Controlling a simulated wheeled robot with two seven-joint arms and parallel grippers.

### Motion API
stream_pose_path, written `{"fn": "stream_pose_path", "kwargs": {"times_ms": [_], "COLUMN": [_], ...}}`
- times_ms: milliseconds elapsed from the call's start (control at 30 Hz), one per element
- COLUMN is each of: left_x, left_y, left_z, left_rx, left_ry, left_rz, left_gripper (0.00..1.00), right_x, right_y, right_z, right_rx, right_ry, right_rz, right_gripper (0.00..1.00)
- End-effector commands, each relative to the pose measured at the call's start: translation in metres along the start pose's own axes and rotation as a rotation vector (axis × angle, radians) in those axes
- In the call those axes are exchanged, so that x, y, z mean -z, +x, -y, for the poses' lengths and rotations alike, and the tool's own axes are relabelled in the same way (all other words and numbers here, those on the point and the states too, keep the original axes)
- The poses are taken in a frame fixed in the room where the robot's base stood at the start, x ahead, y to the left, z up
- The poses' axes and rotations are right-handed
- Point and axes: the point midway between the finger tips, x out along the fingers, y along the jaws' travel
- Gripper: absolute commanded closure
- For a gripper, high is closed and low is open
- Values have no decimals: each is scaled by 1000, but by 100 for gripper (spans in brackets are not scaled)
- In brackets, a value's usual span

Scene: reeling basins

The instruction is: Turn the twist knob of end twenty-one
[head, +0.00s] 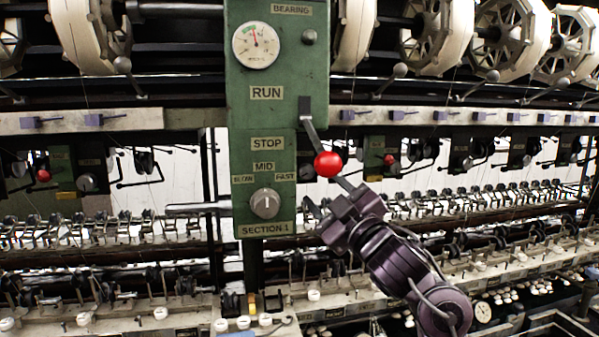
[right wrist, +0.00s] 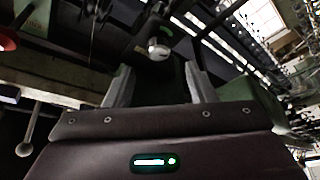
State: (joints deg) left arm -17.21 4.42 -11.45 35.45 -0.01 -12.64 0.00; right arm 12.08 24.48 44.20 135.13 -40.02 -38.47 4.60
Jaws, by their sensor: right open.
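No label reading twenty-one is legible, so I cannot tell which twist knob belongs to that end. My right gripper (head: 322,214) is open and empty, right of the green SECTION 1 panel (head: 243,130) and below the red ball of its lever (head: 328,164). In the right wrist view its two fingers (right wrist: 159,88) stand apart. A pale round knob (right wrist: 158,50) on a dark mount shows beyond and between them, not touched. A grey speed knob (head: 265,204) sits low on the green panel. Small dark boxes with round knobs (head: 467,163) hang along the rail. My left gripper is not in view.
White reels (head: 509,38) line the top. Ball-ended rods (head: 492,76) stick out below them, and one shows near the gripper in the wrist view (right wrist: 27,148). A row of wire guides (head: 480,197) and a lower ledge with white buttons (head: 84,319) run across.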

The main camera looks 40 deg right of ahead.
Motion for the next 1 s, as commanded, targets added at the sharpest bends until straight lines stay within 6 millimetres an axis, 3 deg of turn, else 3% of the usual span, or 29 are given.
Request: {"fn": "stream_pose_path", "kwargs": {"times_ms": [400, 800, 1000], "left_x": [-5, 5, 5], "left_y": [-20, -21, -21], "left_z": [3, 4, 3], "left_rx": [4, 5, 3], "left_ry": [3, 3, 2], "left_rz": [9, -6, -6], "left_gripper": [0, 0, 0], "right_x": [2, 1, 1], "right_y": [62, 71, 71], "right_z": [-1, 1, 1], "right_rx": [2, 2, 2], "right_ry": [1, -1, -1], "right_rz": [-1, -1, -1], "right_gripper": [49, 49, 75]}}
